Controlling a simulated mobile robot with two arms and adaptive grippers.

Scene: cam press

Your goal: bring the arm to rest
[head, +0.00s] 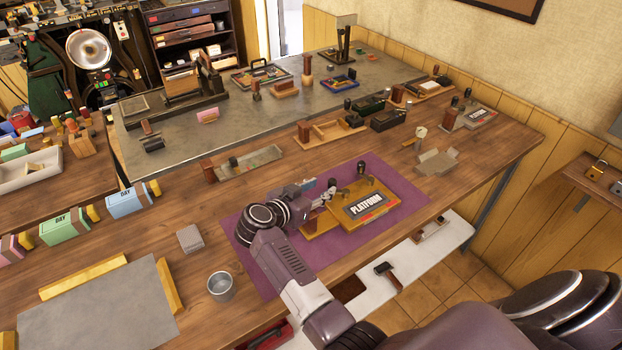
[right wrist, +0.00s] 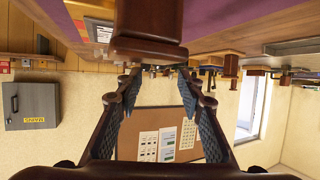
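My right arm reaches in from the lower right of the head view. Its gripper (head: 328,194) is at the left side of a yellow-and-black press labelled PLATFORM (head: 369,204), which sits on a purple mat (head: 407,195). In the right wrist view the two fingers (right wrist: 157,88) are spread apart with nothing between their tips. A dark brown rounded part (right wrist: 148,45) shows close in front of the camera, above the fingers; I cannot tell whether it touches them. My left gripper is not in view.
A metal cup (head: 221,286) and a grey block (head: 190,238) stand left of the mat. Wooden trays and stamps (head: 325,130) line the back of the bench. A hammer (head: 388,273) lies on the white shelf below. Bare wood shows left of the mat.

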